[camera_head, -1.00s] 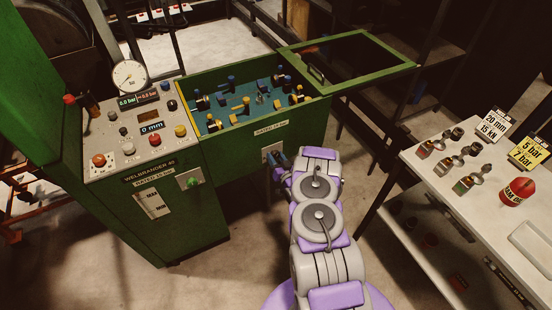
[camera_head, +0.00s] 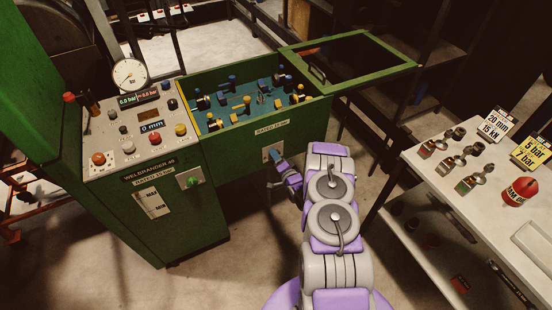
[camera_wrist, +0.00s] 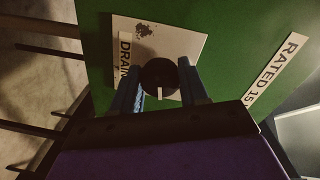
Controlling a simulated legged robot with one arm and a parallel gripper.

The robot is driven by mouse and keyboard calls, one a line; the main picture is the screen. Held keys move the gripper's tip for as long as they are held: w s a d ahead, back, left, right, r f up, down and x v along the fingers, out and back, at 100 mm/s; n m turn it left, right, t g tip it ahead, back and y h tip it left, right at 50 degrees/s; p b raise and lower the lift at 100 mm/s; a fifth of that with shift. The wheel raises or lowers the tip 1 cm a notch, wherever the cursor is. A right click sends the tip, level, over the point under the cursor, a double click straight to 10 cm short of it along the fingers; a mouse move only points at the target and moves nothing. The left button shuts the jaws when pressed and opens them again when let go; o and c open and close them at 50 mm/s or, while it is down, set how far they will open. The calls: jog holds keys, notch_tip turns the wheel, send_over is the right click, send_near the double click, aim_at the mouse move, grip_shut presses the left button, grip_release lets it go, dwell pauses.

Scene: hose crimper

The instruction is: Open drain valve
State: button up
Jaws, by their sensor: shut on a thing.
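The drain valve is a dark round knob (camera_wrist: 160,77) with a pale mark, on a light plate (camera_wrist: 185,42) lettered "DRAIN" in the wrist view. My gripper (camera_wrist: 157,70) has one blue finger on each side of the knob and is shut on it. In the head view, my gripper (camera_head: 275,157) is at the small plate (camera_head: 266,151) on the front of the green tank (camera_head: 234,158). The knob is hidden there behind the fingers.
The tank stands open, with blue and yellow fittings inside and its framed lid (camera_head: 398,57) swung right. A control panel (camera_head: 105,128) with a gauge (camera_head: 129,75) is at left. A white table (camera_head: 437,204) with fittings and signs stands right of my arm.

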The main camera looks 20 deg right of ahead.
jog(key=shift+d+m, duration=0.15)
jog(key=shift+m, duration=1.05)
jog(key=shift+f, duration=0.1)
jog(key=o, duration=1)
jog(key=shift+d, duration=0.1)
jog(key=shift+o, duration=0.2)
jog(key=s+p, duration=0.4)
jog(key=s, duration=1.3)
jog(key=shift+s+d+r, duration=0.15)
jog(key=shift+d+r, duration=0.15)
jog(key=shift+r, duration=0.1)
